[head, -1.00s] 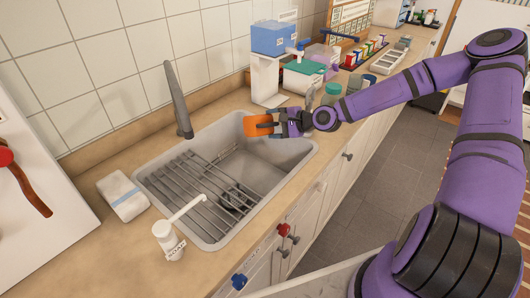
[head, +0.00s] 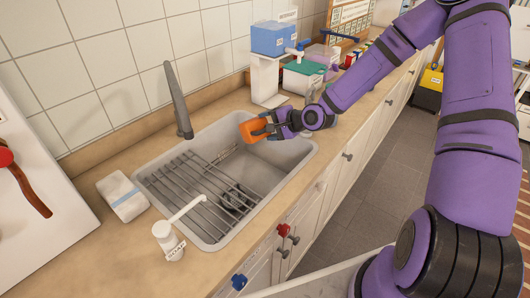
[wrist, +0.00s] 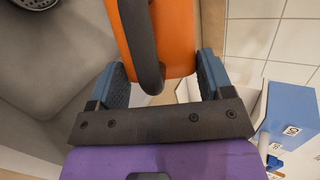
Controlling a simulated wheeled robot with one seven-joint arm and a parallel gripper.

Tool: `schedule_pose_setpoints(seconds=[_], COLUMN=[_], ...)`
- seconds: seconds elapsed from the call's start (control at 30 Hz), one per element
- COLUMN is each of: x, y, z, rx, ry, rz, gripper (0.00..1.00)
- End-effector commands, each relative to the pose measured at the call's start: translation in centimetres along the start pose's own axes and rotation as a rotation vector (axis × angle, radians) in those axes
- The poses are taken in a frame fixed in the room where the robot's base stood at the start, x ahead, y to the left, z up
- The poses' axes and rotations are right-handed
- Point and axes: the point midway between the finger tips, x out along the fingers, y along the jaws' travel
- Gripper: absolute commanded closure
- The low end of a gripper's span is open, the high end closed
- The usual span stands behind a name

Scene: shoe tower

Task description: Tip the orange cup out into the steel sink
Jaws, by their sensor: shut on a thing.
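The orange cup (head: 254,130) is held over the right end of the steel sink (head: 205,243), tilted on its side. My gripper (head: 268,127) is shut on it. In the wrist view the orange cup (wrist: 176,40) sits between my gripper's (wrist: 160,82) two blue pads, with its dark handle toward me. The cup's opening and what it holds cannot be made out. The sink's grey basin and drain show at the left of the wrist view.
A wire rack (head: 190,190) covers the sink's left part. A grey faucet (head: 178,100) stands behind it. A white soap pump (head: 168,240) stands at the front left, and a wrapped white block (head: 122,196) lies left. A blue box (head: 274,38) on a white stand is behind my gripper.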

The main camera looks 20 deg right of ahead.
Motion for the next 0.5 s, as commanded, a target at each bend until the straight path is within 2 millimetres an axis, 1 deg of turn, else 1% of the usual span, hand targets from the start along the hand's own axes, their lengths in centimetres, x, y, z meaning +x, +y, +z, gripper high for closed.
schedule_pose_setpoints(seconds=[0.3,0.5], x=[0.3,0.7], y=[-0.1,0.0], z=[0.8,1.6], rx=[-0.101,-0.149], ry=[0.06,0.089], rz=[0.038,0.058], gripper=[0.62,0.62])
